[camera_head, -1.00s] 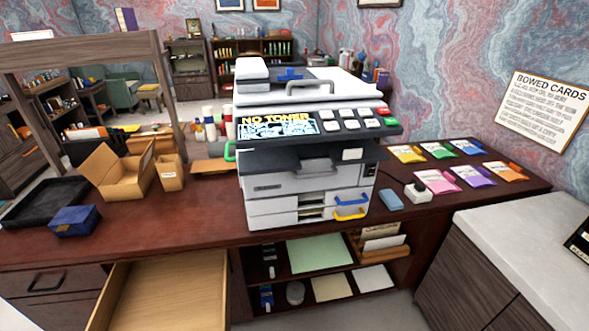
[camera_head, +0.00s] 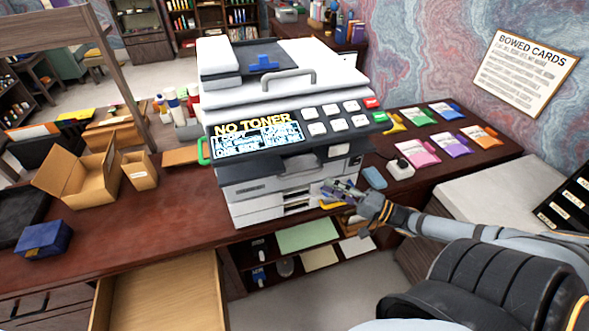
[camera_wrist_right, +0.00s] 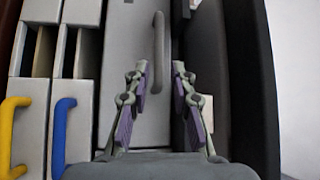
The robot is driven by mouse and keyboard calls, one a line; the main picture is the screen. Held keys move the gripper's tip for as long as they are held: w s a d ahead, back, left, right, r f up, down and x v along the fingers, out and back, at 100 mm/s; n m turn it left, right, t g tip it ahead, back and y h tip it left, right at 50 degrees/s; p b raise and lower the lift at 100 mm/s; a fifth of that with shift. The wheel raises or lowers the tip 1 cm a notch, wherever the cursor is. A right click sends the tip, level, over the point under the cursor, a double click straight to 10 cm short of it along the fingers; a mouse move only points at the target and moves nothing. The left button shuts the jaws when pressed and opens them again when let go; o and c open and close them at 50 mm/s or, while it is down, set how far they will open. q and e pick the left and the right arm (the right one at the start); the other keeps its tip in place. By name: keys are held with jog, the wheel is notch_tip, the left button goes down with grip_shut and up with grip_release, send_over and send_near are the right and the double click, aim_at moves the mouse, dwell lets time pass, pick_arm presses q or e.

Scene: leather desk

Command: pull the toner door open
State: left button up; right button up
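The printer (camera_head: 245,207) stands on the desk, its screen reading "NO TONER". In the right wrist view a grey front panel (camera_wrist_right: 128,70) bears a grey bar handle (camera_wrist_right: 158,45); this looks like the toner door, and it is shut. My right gripper (camera_head: 338,190) is at the printer's front right, below the control panel. In the right wrist view my gripper (camera_wrist_right: 159,70) is open, and the handle's near end shows between its fingertips; I cannot tell whether they touch it. In the head view my gripper hides part of the front. My left gripper is out of view.
Beside the panel are drawers with a blue handle (camera_wrist_right: 62,135) and a yellow handle (camera_wrist_right: 12,135). A dark overhang (camera_wrist_right: 250,90) lies close on the other side. A blue block (camera_head: 374,177) and coloured packets (camera_head: 417,152) lie right of the printer. An open drawer (camera_head: 165,295) juts out below.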

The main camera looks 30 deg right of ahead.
aim_at(302, 172)
jog(key=b+x, duration=0.2)
jog(key=x, duration=0.2)
jog(key=b+x, duration=0.1)
jog(key=x, duration=0.4)
jog(key=shift+w+f+b, duration=0.2)
jog(key=shift+b, duration=0.15)
jog(key=shift+w+a+r, duration=0.15)
jog(key=shift+w+a, duration=0.05)
jog(key=shift+w, duration=0.05)
grip_shut()
